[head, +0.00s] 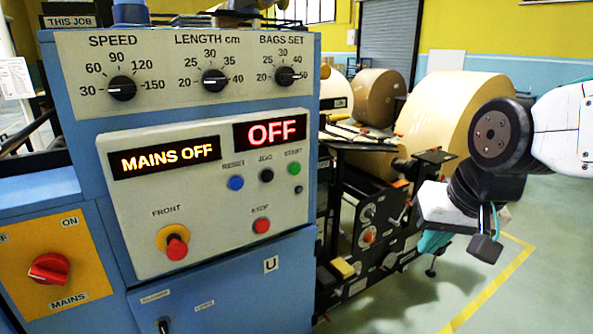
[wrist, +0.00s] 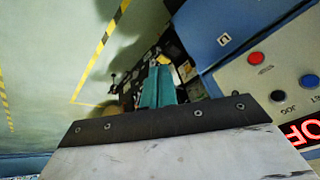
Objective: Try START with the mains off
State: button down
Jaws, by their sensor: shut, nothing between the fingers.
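The green START button (head: 294,169) is at the upper right of the pale control panel (head: 205,215). In the wrist view it does not show. The red mains knob (head: 48,269) sits on a yellow plate at lower left. The amber display (head: 165,158) reads MAINS OFF, and a red display (head: 270,132) reads OFF. My gripper (head: 433,242) is off to the right of the panel, apart from it. Its teal fingers (wrist: 160,86) are shut and empty in the wrist view.
Blue RESET (head: 235,183), black JOG (head: 266,175), red STOP (head: 261,225) and a red FRONT mushroom button (head: 174,243) share the panel. Three dials line the top. Machine frame and kraft rolls (head: 450,115) stand behind my gripper. Open floor lies at right.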

aim_at(297, 175)
jog(key=w+a+r+m+t+y, duration=0.1)
jog(key=w+a+t+y, duration=0.1)
jog(key=w+a, duration=1.3)
jog(key=shift+w+t+y, duration=0.3)
jog(key=shift+w+t, duration=0.2)
jog(key=shift+t, duration=0.3)
jog(key=shift+r, duration=0.1)
jog(key=shift+w+a, duration=0.8)
jog(key=shift+w, duration=0.4)
jog(key=shift+w+a, duration=0.8)
jog(key=shift+w, duration=0.45)
jog(key=shift+w+a, duration=0.8)
jog(key=shift+w, duration=0.4)
jog(key=shift+w+a, duration=0.25)
jog(key=shift+w, duration=0.1)
jog(key=shift+w+a, duration=0.25)
jog(key=shift+w, duration=0.1)
jog(key=shift+s, duration=0.1)
jog(key=shift+s+d, duration=0.5)
jog(key=shift+s, duration=0.1)
